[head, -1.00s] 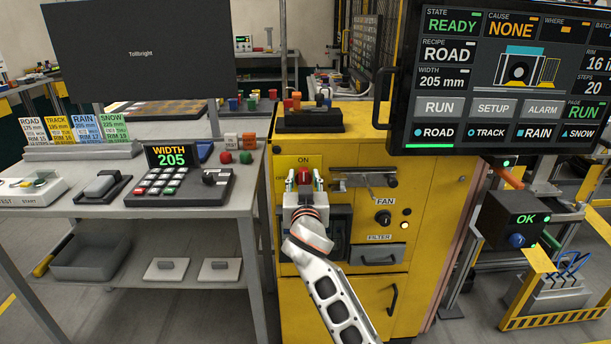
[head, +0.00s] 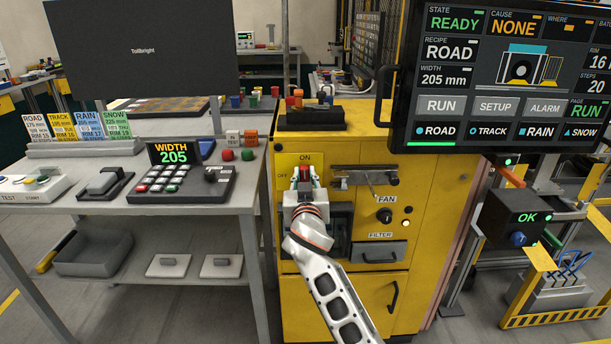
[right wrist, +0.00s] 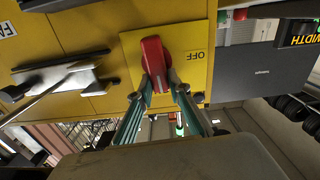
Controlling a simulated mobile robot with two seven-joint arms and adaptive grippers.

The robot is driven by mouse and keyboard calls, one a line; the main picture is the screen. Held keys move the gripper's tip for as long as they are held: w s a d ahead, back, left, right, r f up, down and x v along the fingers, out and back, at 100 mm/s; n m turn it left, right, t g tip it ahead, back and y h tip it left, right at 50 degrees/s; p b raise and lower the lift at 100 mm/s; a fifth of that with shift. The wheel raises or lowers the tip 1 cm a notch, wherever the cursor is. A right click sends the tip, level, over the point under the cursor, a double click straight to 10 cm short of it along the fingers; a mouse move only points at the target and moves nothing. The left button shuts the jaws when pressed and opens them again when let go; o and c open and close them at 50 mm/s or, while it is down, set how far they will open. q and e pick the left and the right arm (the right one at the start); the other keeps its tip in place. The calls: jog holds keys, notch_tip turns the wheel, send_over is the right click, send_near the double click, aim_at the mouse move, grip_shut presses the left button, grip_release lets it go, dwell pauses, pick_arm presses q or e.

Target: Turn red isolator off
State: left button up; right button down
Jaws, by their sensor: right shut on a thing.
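The red isolator handle (head: 305,172) is on the front of the yellow cabinet, just below the "ON" mark. In the right wrist view the red handle (right wrist: 155,58) stands out from a yellow plate (right wrist: 190,84), with "OFF" printed beside it. My right gripper (head: 305,181) reaches up to the handle, and its fingers (right wrist: 158,86) are shut on the handle's end, one on each side. In the head view the gripper hides the handle's lower part. In that view the handle looks about upright, toward "ON". My left gripper is not in view.
Beside the isolator are a grey latch (head: 366,178), the fan knob (head: 384,215) and the filter drawer (head: 379,252). A large screen (head: 500,108) overhangs the cabinet's right side. A grey table (head: 100,205) with a keypad (head: 180,183) stands at the left.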

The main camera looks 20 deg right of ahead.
jog(key=shift+a+r+n+p, duration=0.1)
jog(key=shift+n+p, duration=0.2)
jog(key=shift+n, duration=0.3)
jog(key=shift+w+a+n+p, duration=0.1)
jog(key=shift+a+n+p, duration=0.15)
jog(key=shift+n, duration=0.65)
jog(key=shift+a+n+p, duration=0.1)
jog(key=shift+n+p, duration=0.25)
jog(key=shift+n, duration=0.65)
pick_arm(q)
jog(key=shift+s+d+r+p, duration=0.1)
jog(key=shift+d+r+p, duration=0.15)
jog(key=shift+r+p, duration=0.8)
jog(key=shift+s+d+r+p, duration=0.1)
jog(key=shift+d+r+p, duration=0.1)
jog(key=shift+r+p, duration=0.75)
pick_arm(e)
jog(key=shift+w+a+f+n, duration=0.15)
jog(key=shift+f+n, duration=0.25)
jog(key=shift+n, duration=1.65)
jog(key=shift+a+f+n, duration=0.2)
jog(key=shift+f+n, duration=0.2)
jog(key=shift+n, duration=1.6)
jog(key=shift+w+a+f+n, duration=0.15)
jog(key=shift+f+n, duration=0.25)
jog(key=shift+n, duration=1.65)
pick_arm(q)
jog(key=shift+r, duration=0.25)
pick_arm(e)
jog(key=shift+s, duration=0.1)
